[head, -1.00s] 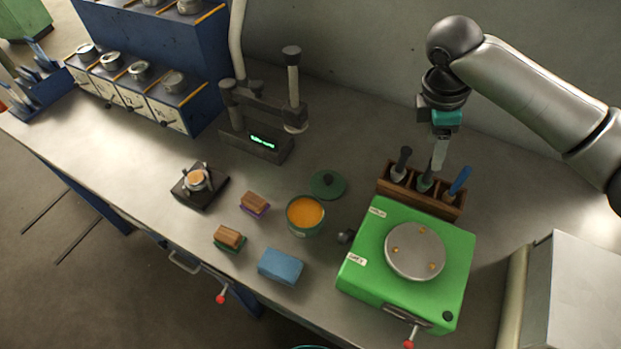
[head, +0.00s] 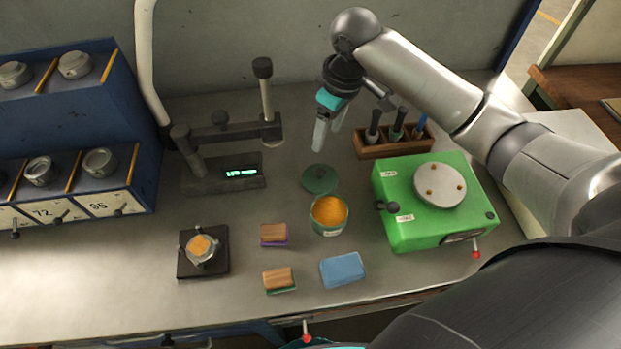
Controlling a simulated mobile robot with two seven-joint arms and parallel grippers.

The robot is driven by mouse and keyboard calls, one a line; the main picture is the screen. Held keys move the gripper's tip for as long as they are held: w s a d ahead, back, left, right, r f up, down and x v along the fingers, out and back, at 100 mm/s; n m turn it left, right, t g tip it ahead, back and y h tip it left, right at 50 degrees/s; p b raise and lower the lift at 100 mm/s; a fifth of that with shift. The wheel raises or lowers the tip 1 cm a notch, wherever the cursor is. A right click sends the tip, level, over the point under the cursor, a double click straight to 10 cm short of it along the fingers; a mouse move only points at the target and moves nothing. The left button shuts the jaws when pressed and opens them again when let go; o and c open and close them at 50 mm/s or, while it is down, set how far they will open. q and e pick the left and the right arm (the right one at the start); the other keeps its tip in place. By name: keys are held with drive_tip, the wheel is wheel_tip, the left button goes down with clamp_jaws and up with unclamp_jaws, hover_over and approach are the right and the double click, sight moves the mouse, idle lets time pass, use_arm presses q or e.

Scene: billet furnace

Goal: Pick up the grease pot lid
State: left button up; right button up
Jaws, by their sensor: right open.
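The grease pot lid (head: 320,179) is a round dark green disc with a small knob. It lies flat on the bench just behind the grease pot (head: 329,214), which is open and full of orange grease. My right gripper (head: 327,136) is open and empty. It points down above and behind the lid, apart from it. My left gripper is not in view.
A green machine (head: 420,200) with a round plate stands right of the pot. A wooden rack (head: 394,146) of tools is behind it. A dark gauge stand (head: 222,172) stands left. Brushes (head: 274,235) and a blue block (head: 342,270) lie in front.

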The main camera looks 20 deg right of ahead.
drive_tip(key=b, duration=0.1)
hover_over(321, 171)
drive_tip(key=s, duration=0.1)
wheel_tip(321, 171, down, 8)
drive_tip(key=shift+f, duration=0.1)
drive_tip(key=shift+w+f, duration=0.1)
drive_tip(key=shift+f, duration=0.75)
drive_tip(key=f, duration=0.3)
drive_tip(key=f+b, duration=0.1)
drive_tip(key=shift+w+f, duration=0.2)
drive_tip(key=shift+w, duration=0.1)
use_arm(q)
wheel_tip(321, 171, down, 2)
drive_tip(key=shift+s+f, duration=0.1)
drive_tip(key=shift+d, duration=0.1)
use_arm(e)
clamp_jaws()
